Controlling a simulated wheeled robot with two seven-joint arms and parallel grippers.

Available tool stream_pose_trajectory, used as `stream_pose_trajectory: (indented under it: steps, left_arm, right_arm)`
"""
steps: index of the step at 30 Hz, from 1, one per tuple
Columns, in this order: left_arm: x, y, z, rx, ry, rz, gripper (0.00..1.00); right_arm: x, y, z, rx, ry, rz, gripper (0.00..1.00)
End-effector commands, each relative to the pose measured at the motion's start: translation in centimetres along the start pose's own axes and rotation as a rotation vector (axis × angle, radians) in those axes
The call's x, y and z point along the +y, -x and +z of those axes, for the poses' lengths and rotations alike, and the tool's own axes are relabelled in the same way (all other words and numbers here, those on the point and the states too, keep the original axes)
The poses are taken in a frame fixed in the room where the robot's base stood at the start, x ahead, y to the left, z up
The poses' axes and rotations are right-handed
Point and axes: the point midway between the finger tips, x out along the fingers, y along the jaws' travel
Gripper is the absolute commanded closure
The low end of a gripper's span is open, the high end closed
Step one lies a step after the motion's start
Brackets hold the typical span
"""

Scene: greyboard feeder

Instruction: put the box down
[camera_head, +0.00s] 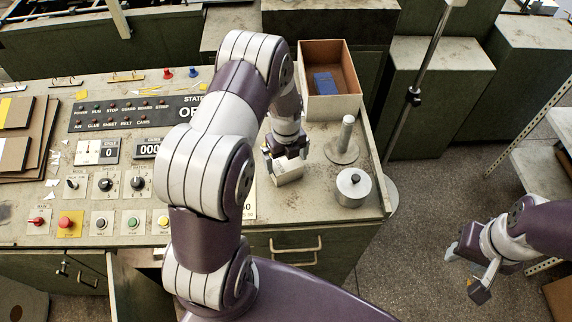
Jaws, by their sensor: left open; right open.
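A small pale box (288,174) is at the right part of the control bench, directly below my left gripper (286,158). My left gripper points down with its fingers apart, close around or just above the box's top. I cannot tell whether the fingers touch it. The box looks upright on the bench top, though its underside is hidden. My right gripper (465,273) is open and empty at the right, out over the floor, away from the bench.
An open carton (331,108) with a blue item (325,83) inside stands at the bench's back right. Buttons and dials cover the bench's left (100,185).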

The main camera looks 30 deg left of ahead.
Motion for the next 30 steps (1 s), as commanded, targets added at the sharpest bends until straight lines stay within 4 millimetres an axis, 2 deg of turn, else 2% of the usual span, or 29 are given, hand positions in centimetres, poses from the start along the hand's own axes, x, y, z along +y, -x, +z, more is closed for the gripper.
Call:
stream_pose_trajectory:
  steps: [1,9,14,16,17,20,24,27,30]
  left_arm:
    - [-0.1,0.7,0.1,-0.004,0.0,-0.004,0.0]
    - [0.0,6.8,0.0,-0.003,0.0,-0.003,0.0]
    - [0.0,8.8,-0.1,-0.001,0.016,-0.001,0.0]
    - [0.1,9.5,-0.8,-0.004,0.113,-0.005,0.0]
    - [0.1,9.9,-1.4,-0.006,0.192,-0.008,0.0]
    - [0.7,11.4,-4.2,-0.014,0.596,-0.031,0.0]
    - [2.6,13.2,-9.0,-0.002,1.287,-0.08,0.0]
    - [4.2,13.8,-11.8,0.025,1.701,-0.109,0.0]
    - [5.5,13.9,-13.7,0.052,1.989,-0.123,0.0]
  right_arm:
    - [0.0,-0.8,0.1,0.0,0.0,0.0,0.57]
    - [0.0,-2.5,0.3,0.0,0.0,0.0,0.57]
    - [0.0,-2.8,0.3,0.0,0.0,0.0,0.57]
    - [0.0,-2.8,0.3,0.0,0.0,0.0,0.57]
    - [0.0,-2.7,0.3,0.0,0.0,0.0,0.57]
    - [0.0,-2.7,0.3,0.0,0.0,0.0,0.57]
    - [0.0,-2.7,0.3,0.0,0.0,0.0,0.57]
    - [0.0,-2.7,0.3,0.0,0.0,0.0,0.57]
    - [0.0,-2.7,0.3,0.0,0.0,0.0,0.57]
